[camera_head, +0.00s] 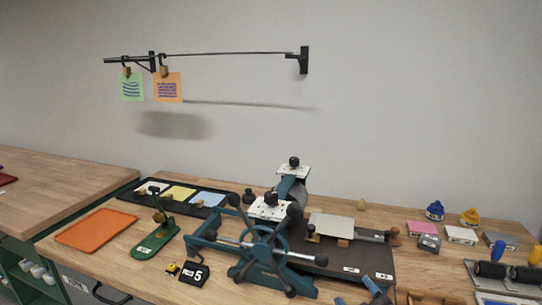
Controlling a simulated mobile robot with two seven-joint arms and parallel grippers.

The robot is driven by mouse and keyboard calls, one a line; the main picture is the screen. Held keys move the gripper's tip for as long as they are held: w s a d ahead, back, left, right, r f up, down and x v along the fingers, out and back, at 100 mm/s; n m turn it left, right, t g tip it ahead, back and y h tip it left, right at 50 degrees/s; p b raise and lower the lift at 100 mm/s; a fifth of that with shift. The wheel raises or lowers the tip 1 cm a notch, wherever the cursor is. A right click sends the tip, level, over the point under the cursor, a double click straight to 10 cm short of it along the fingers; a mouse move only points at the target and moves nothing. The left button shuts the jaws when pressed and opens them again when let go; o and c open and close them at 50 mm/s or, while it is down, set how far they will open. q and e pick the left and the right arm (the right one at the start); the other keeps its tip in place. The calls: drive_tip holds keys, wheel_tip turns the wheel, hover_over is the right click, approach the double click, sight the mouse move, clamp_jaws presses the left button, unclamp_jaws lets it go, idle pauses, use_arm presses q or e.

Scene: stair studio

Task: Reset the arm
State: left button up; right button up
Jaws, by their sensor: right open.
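My right gripper (360,292) shows only in part at the bottom edge, right of centre. Its two blue-grey fingers stand apart with nothing seen between them. It is in front of the teal press (262,262), near the front edge of the dark press bed (345,256). The press has a spoked wheel with black knobs and a raised rear head with a white plate (293,171). The rest of my right arm is below the picture. My left gripper is not in view.
An orange tray (96,231), a green hand tool (155,238) and a black tray of coloured pads (180,194) are on the left. Ink rollers (508,272) and small blocks stand right. Printed cards (168,87) hang from a wall rail.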

drive_tip(key=s+d+f+m+g+h, duration=0.4)
drive_tip(key=s+d+f+m+g, duration=0.35)
drive_tip(key=s+f, duration=0.5)
drive_tip(key=s+d+f+m+g, duration=0.1)
drive_tip(key=s+d+f+g, duration=0.2)
drive_tip(key=s, duration=0.5)
drive_tip(key=s+d+f+m+g, duration=0.1)
drive_tip(key=s+d+f+g, duration=0.2)
drive_tip(key=s, duration=0.5)
drive_tip(key=w+a+f+n+t+y, duration=0.1)
drive_tip(key=w+a+f+t, duration=0.1)
drive_tip(key=w+f+t, duration=0.5)
drive_tip(key=shift+x, duration=1.45)
drive_tip(key=shift+t, duration=0.25)
drive_tip(key=shift+r, duration=0.1)
